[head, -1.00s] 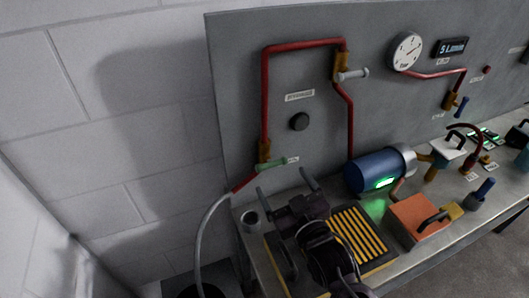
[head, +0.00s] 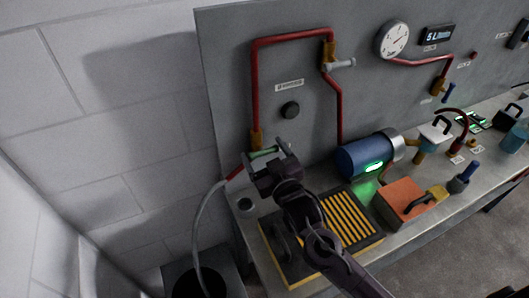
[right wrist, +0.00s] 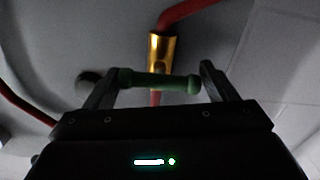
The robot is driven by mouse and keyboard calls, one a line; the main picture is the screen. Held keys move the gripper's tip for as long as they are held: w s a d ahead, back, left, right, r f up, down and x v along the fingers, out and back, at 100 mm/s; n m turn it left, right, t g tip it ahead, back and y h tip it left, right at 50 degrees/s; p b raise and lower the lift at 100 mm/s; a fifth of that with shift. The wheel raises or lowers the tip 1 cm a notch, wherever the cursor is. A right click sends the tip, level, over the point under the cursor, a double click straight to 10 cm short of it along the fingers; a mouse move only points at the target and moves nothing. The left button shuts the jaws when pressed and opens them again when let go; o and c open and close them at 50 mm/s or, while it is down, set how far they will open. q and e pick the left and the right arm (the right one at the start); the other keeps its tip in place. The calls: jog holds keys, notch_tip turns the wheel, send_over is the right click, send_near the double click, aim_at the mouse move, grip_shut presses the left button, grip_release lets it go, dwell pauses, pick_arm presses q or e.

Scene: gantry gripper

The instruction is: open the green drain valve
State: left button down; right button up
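The green drain valve handle (head: 267,152) is a short bar at the brass fitting on the lower end of the left red pipe. In the right wrist view the green handle (right wrist: 155,80) lies crosswise below the brass fitting (right wrist: 163,50). My right gripper (head: 263,156) is up at the handle in the head view. In the right wrist view its two fingers (right wrist: 158,74) are apart, one at each end of the handle, with a gap at least on the right. The palm partly hides the valve in the head view. My left gripper is not in view.
A grey hose (head: 202,210) drops from the red pipe to a dark container (head: 196,285) below. The bench holds a blue motor (head: 362,156), a yellow-striped plate (head: 350,218) and an orange block (head: 402,202). A grey panel (head: 225,60) stands behind the valve.

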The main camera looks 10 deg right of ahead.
jog(key=c, duration=0.3)
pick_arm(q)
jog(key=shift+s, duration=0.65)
pick_arm(e)
jog(key=n+p, duration=0.1)
jog(key=n, duration=0.2)
jog(key=n+p, duration=0.2)
jog(key=n, duration=0.2)
jog(key=shift+r, duration=0.1)
jog(key=n+p, duration=0.2)
jog(key=n, duration=0.4)
jog(key=shift+n, duration=0.4)
pick_arm(q)
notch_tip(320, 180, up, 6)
jog(key=p, duration=0.1)
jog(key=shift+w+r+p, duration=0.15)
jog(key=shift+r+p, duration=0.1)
jog(key=shift+p, duration=0.05)
pick_arm(e)
jog(key=shift+n, duration=2.1)
